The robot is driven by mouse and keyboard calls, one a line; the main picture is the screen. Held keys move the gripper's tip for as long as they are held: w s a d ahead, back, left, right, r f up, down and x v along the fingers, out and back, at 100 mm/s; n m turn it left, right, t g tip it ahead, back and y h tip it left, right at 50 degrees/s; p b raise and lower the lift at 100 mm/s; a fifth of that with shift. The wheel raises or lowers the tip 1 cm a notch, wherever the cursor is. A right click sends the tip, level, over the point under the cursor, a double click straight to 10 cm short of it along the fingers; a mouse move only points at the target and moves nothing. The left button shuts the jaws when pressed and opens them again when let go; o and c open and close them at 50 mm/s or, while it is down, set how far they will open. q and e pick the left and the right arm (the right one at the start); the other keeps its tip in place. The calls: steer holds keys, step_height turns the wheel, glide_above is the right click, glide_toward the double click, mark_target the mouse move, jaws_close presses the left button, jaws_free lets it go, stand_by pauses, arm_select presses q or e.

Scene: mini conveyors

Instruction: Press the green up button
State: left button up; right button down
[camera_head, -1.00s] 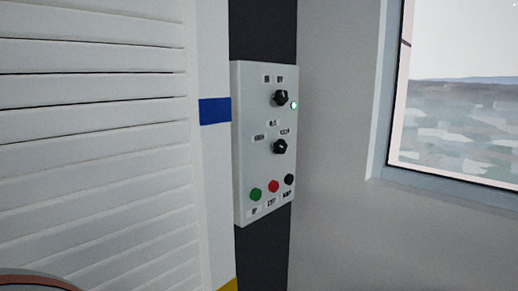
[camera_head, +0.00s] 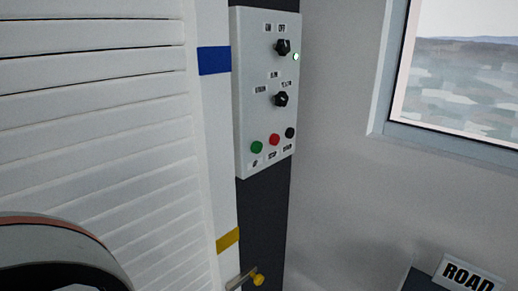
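The green button (camera_head: 257,147) sits at the lower left of a white control panel (camera_head: 243,118) on a dark post. A red button (camera_head: 275,140) and a black button (camera_head: 290,132) sit to its right in the same row. Two black knobs (camera_head: 283,47) are above, with a lit green lamp (camera_head: 296,57) beside the upper one. The small labels under the buttons are too blurred to read surely. Neither of my grippers shows in the head view.
A white slatted shutter (camera_head: 95,130) fills the left. A yellow-ended handle or peg (camera_head: 258,279) sticks out low by the post. A window (camera_head: 458,75) is at the upper right. A "ROAD" sign (camera_head: 468,276) stands at the lower right.

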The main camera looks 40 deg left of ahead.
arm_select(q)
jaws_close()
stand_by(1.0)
